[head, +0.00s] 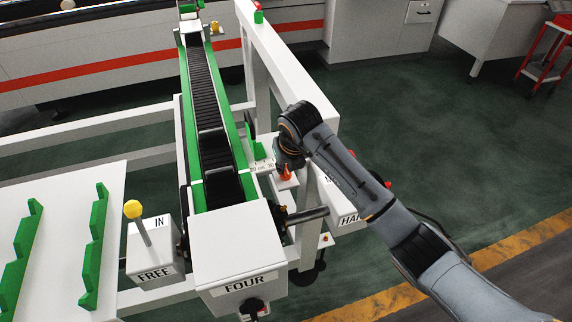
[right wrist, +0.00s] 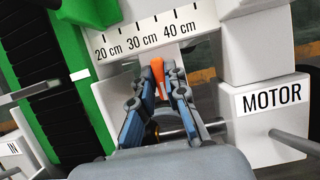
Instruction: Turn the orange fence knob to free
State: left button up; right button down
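The orange fence knob (head: 286,173) is a small lever on a white block beside the green rail of the conveyor in the head view. In the right wrist view the knob (right wrist: 158,72) stands between my fingertips, in front of the white centimetre scale (right wrist: 150,35). My right gripper (head: 287,167) points down at it from above. In the right wrist view the gripper (right wrist: 160,88) has its fingers drawn close on both sides of the knob. Its lower part is hidden by the fingers. No "free" label by the knob is readable. My left gripper is not in view.
A white post labelled MOTOR (right wrist: 272,100) stands right of the gripper. The black belt (head: 212,125) runs left of it. A FREE/IN box with a yellow-topped lever (head: 133,210) and a box labelled FOUR (head: 240,250) are nearer. Open floor lies right.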

jog(key=n+b, duration=0.1)
jog(key=n+y+b, duration=0.1)
jog(key=b, duration=0.1)
jog(key=shift+w+d+f+n, duration=0.1)
jog(key=shift+f+n, duration=0.05)
jog(key=shift+n, duration=0.15)
jog(key=n+g+y+b, duration=0.1)
jog(key=n+b, duration=0.2)
jog(key=n+g+b, duration=0.1)
jog(key=n+b, duration=0.3)
jog(key=shift+y, duration=0.4)
jog(key=n+g+b, duration=0.1)
jog(key=n+b, duration=0.1)
jog(key=n, duration=0.1)
jog(key=shift+n+g, duration=0.4)
jog(key=shift+w+r+n+g+b, duration=0.15)
jog(key=shift+n+g+b, duration=0.55)
jog(key=shift+n, duration=1.5)
jog(key=shift+r, duration=0.1)
jog(key=c, duration=1.4)
grip_release()
jog(key=shift+o, duration=0.2)
